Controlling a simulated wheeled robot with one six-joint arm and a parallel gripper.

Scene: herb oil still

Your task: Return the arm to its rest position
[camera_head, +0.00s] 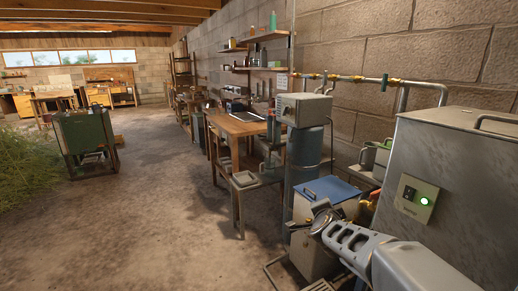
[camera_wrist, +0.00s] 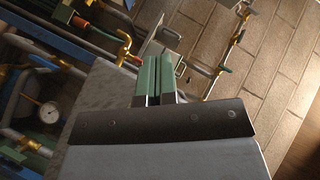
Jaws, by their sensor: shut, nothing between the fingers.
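In the wrist view my gripper (camera_wrist: 160,62) points up the picture, with its two green-tipped fingers together and nothing between them. A grey metal surface (camera_wrist: 95,95) lies behind and beside the fingers. In the head view my pale grey arm reaches in from the lower right, in front of the large metal cabinet (camera_head: 465,150) with a lit green button. I cannot clearly make out the fingers in the head view.
The wrist view shows a brass-handled valve (camera_wrist: 123,46), a round gauge (camera_wrist: 49,112) and pipes close by. In the head view a blue-lidded box (camera_head: 327,188) and a dark cylinder (camera_head: 303,160) stand beyond my arm. The floor (camera_head: 125,225) at left is open.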

